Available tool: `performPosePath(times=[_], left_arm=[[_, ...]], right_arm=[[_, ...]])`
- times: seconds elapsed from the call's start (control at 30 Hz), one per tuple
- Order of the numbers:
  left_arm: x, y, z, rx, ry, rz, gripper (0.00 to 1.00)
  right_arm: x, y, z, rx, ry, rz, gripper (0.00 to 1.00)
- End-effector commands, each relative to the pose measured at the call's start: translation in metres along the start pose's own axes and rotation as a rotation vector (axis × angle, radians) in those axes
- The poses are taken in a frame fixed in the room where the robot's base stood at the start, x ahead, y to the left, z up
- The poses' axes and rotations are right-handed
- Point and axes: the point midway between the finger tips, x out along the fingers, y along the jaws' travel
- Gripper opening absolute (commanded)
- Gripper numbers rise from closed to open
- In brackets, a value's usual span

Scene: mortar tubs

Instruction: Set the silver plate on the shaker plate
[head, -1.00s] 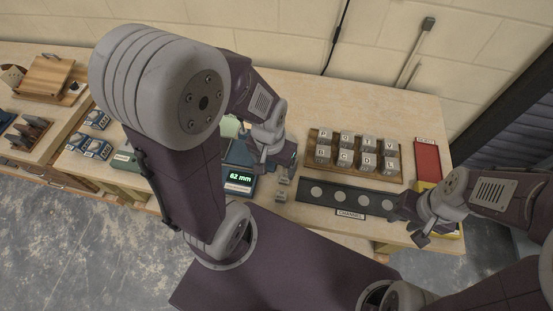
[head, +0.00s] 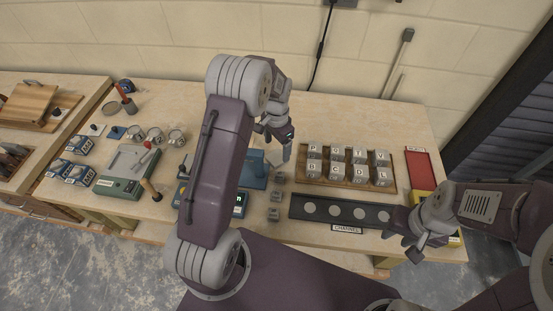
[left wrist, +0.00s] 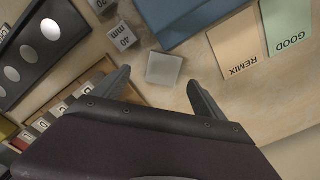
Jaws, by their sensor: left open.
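The silver plate cannot be told with certainty. A green machine (head: 120,187) with a flat grey top (head: 127,160), seemingly the shaker plate, stands on the left part of the bench. My left gripper (head: 278,135) is open and empty, left of the letter-cube tray. In the left wrist view, a small pale grey block (left wrist: 163,68) shows between and beyond the open fingers (left wrist: 165,95), not gripped. My right gripper (head: 408,246) hangs open and empty at the front right.
Letter cubes stand in a wooden tray (head: 339,183). The black channel strip (head: 325,208) lies in front. Several tins (head: 155,136) stand behind the green machine. A blue device (head: 253,172) is partly hidden by my left arm. REMIX (left wrist: 233,46) and GOOD (left wrist: 288,28) cards lie on the bench.

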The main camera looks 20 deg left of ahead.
Motion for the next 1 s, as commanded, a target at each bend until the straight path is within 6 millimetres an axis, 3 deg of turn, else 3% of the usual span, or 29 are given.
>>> performPosePath(times=[0.23,0.5,0.73,0.77,1.0], left_arm=[[0.015,-0.001,0.000,-0.001,-0.002,0.002,0.82],[0.057,-0.005,-0.002,-0.001,0.000,0.000,0.82],[0.060,-0.005,-0.002,-0.001,0.001,-0.001,0.82],[0.060,-0.005,-0.002,-0.001,0.001,-0.001,0.76],[0.059,-0.005,-0.002,-0.001,0.001,-0.001,0.10]], right_arm=[[-0.004,0.000,-0.001,0.000,0.000,0.000,0.36],[-0.012,0.000,-0.001,0.000,0.000,0.000,0.36],[-0.011,0.000,-0.001,0.000,0.000,0.000,0.36],[-0.011,0.000,-0.001,0.000,0.000,0.000,0.36],[-0.011,0.000,-0.001,0.000,0.000,0.000,0.36]])
